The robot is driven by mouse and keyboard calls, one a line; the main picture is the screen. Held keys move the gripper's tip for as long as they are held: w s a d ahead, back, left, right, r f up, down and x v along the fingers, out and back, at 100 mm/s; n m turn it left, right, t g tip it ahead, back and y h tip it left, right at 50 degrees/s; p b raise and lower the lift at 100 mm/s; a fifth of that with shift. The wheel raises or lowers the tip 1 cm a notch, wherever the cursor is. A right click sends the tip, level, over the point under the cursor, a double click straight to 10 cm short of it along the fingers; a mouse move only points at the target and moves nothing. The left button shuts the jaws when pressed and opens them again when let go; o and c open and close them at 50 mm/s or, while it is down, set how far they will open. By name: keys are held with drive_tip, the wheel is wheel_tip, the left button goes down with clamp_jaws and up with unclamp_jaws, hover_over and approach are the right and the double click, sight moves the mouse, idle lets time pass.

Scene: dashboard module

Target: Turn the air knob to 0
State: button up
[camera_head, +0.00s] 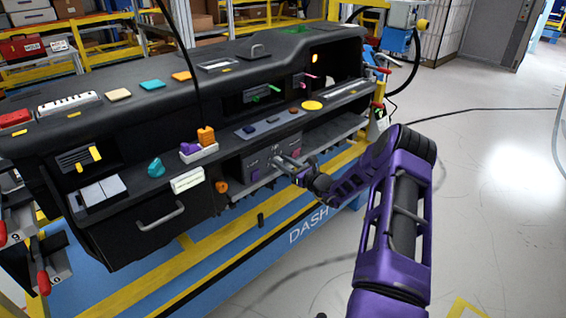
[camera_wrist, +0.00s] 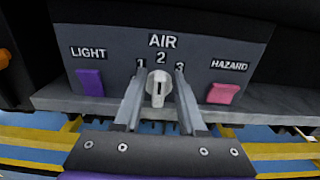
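The air knob (camera_wrist: 158,84) is a light grey knob under the word AIR on a dark panel (camera_wrist: 205,50) in the wrist view. The digits 1, 2 and 3 stand left, above and right of it; no 0 shows. A dark upright slot marks its face; I cannot tell which end is its pointer. My gripper (camera_wrist: 159,98) is open, one finger on each side of the knob, with a gap to each. In the head view my gripper (camera_head: 290,163) is at the front of the dashboard's panel (camera_head: 255,162), and the knob cannot be made out there.
A purple LIGHT switch (camera_wrist: 91,83) is left of the knob and a pink HAZARD switch (camera_wrist: 223,93) is right of it. A grey ledge (camera_wrist: 262,103) runs below the panel. The black dashboard (camera_head: 130,125) extends left; open floor (camera_head: 490,180) lies right.

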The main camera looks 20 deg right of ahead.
clamp_jaws()
drive_tip(key=n+b, duration=0.2)
drive_tip(key=n, duration=0.4)
drive_tip(key=a+f+n+b, duration=0.1)
drive_tip(key=n+b, duration=0.2)
drive_tip(key=n, duration=0.3)
drive_tip(key=n+b, duration=0.2)
drive_tip(key=n, duration=0.4)
drive_tip(key=shift+s+a+f+b, duration=0.2)
drive_tip(key=shift+s+a+b, duration=0.1)
drive_tip(key=shift+a, duration=0.1)
idle(0.4)
drive_tip(key=shift+o, duration=1.4)
unclamp_jaws()
drive_tip(key=shift+w, duration=0.1)
